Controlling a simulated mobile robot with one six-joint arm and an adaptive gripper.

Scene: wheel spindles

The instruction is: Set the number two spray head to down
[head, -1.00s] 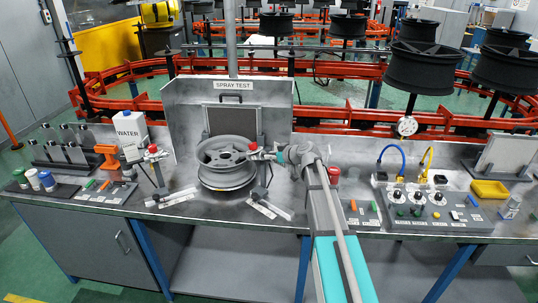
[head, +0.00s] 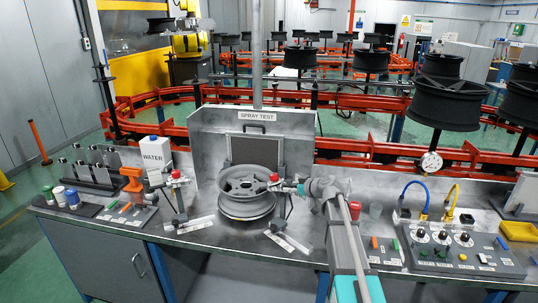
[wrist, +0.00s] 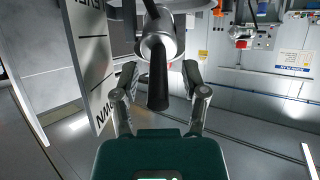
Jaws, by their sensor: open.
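A spray head with a red top (head: 274,178) stands just right of the wheel (head: 246,192) on the bench; I cannot read its number. Another red-topped spray head (head: 176,176) stands left of the wheel. My gripper (head: 300,187) is at the right-hand head, coming from the right. In the wrist view my gripper (wrist: 158,70) is open, its fingers on either side of a black lever (wrist: 158,82) on a grey round body (wrist: 157,45). I cannot tell whether they touch it.
The spray test booth (head: 212,135) stands behind the wheel. Label plates (head: 288,241) lie on the bench in front. A water container (head: 156,154) is at left. A control panel with knobs (head: 450,250) is at right, beyond my arm.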

